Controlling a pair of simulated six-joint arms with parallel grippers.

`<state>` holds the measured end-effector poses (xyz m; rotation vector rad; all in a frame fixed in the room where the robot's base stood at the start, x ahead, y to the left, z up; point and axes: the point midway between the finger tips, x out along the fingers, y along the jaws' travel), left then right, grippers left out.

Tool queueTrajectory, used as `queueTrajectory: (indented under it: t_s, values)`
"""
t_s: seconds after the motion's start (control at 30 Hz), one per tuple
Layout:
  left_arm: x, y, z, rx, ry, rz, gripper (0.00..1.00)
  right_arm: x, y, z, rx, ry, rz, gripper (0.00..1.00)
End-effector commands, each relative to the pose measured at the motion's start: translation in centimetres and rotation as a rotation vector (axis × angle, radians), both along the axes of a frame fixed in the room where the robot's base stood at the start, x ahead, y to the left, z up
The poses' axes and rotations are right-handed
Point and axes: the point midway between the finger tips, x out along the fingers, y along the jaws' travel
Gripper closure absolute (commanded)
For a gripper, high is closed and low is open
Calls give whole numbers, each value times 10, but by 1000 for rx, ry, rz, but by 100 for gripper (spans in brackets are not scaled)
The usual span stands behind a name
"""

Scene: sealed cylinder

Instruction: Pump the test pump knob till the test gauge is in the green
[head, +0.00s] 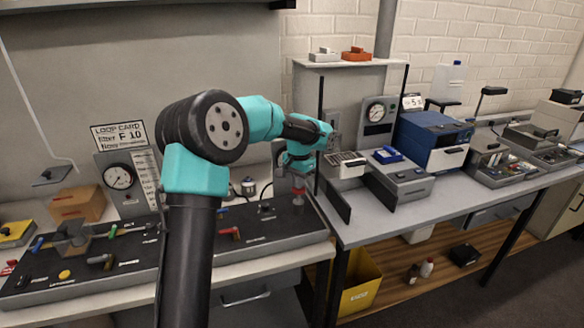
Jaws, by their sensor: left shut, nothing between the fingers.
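My left gripper (298,184) points down over the right end of the black panel (265,243). It is shut and empty. A small dull red piece shows right at its fingertips; it may be the test pump knob, but it is mostly hidden and I cannot tell whether they touch. A round white gauge (119,177) is on the grey upright panel at the left. Another round gauge (375,112) is on a grey box on the right-hand bench. Both dials are too small to read, and I cannot tell which is the test gauge. My right gripper is not in view.
My left arm's links cover the middle of the black panel. A red-handled valve (229,233) and a yellow button (64,274) are on it. A blue instrument (433,137) stands on the right bench (375,225). A yellow bin (358,284) is below.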

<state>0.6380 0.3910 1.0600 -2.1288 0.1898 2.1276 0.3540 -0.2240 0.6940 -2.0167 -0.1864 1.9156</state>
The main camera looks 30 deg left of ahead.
Motion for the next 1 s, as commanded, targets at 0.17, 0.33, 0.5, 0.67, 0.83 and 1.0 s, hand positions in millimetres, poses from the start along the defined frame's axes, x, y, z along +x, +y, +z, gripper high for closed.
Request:
queueTrajectory:
  t_s: [0.17, 0.33, 0.5, 0.67, 0.83, 1.0]
  values:
    - [0, 0, -8, 0, 2, 0, 100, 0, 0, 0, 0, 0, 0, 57]
    - [0, 0, -15, 0, 2, 0, 100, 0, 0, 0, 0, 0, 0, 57]
    - [0, 0, -23, 0, 2, 0, 100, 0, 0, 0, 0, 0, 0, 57]
    - [0, 0, -31, -1, 2, 0, 100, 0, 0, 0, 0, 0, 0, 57]
    - [0, 0, -31, 0, 2, 0, 100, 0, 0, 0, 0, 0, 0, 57]
    - [0, 0, -27, 0, 1, 0, 100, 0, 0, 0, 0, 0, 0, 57]
